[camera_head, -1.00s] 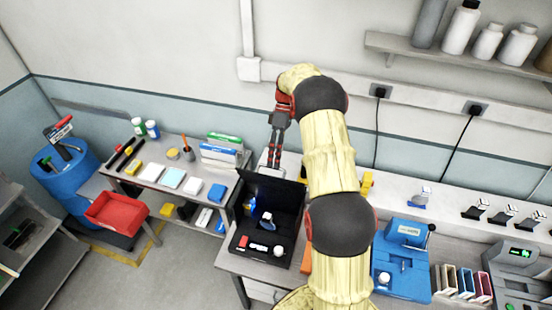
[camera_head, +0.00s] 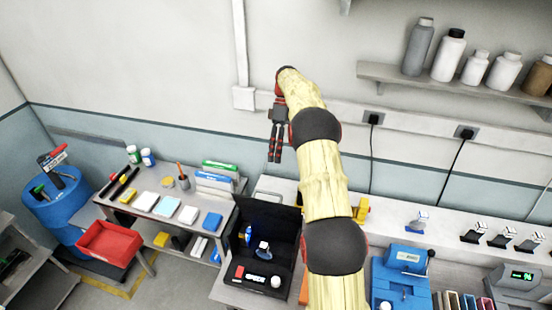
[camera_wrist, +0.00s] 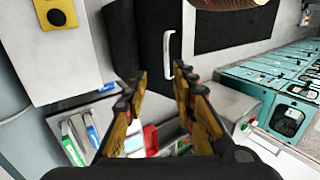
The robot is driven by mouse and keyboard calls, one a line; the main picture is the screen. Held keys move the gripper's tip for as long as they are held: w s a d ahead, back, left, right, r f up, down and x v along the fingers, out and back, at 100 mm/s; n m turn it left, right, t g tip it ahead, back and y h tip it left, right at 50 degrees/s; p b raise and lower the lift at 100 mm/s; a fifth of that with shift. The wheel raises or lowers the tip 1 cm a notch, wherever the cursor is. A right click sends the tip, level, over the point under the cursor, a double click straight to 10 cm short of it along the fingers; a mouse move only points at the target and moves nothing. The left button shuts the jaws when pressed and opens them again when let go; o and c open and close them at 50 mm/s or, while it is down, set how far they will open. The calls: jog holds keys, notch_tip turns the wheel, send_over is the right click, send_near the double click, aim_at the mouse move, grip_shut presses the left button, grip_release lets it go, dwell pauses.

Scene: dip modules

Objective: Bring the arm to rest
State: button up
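My arm reaches up through the middle of the head view, over the bench and toward the back wall. My gripper (camera_head: 275,158) hangs from its end, pointing down, in free air in front of the wall. In the wrist view my gripper (camera_wrist: 160,75) shows its two fingers spread apart with nothing between them. It appears to touch nothing.
An open black case (camera_head: 267,218) with small items stands below my gripper. Left of it is a side bench (camera_head: 150,205) with boxes and bottles. A blue machine (camera_head: 401,280) stands right of my arm. A bottle shelf (camera_head: 400,73) hangs at upper right.

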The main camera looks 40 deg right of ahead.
dwell(0.4)
notch_tip(320, 180, down, 7)
jog(key=s+m+t+h, duration=0.1)
jog(key=s+m+h, duration=0.1)
jog(key=m, duration=0.5)
jog(key=s+a+m+b, duration=0.1)
jog(key=s+a+b, duration=0.1)
jog(key=a, duration=0.1)
jog(key=s+a+m+t+h+b, duration=0.1)
jog(key=s+a+b, duration=0.1)
jog(key=a, duration=0.1)
jog(key=s+a+r+m+t+h+b, duration=0.1)
jog(key=s+a+b, duration=0.1)
jog(key=a, duration=0.1)
jog(key=shift+s+a+b, duration=0.4)
jog(key=s+a+f+n+t+b, duration=0.1)
jog(key=s+a+f+t+b, duration=0.2)
jog(key=s+a+b, duration=0.6)
jog(key=s+a+f+n+t+h+b, duration=0.1)
jog(key=s+a+f+t+b, duration=0.2)
jog(key=s+a+b, duration=0.6)
jog(key=s+a+f, duration=0.1)
jog(key=s, duration=0.3)
jog(key=shift+t, duration=0.4)
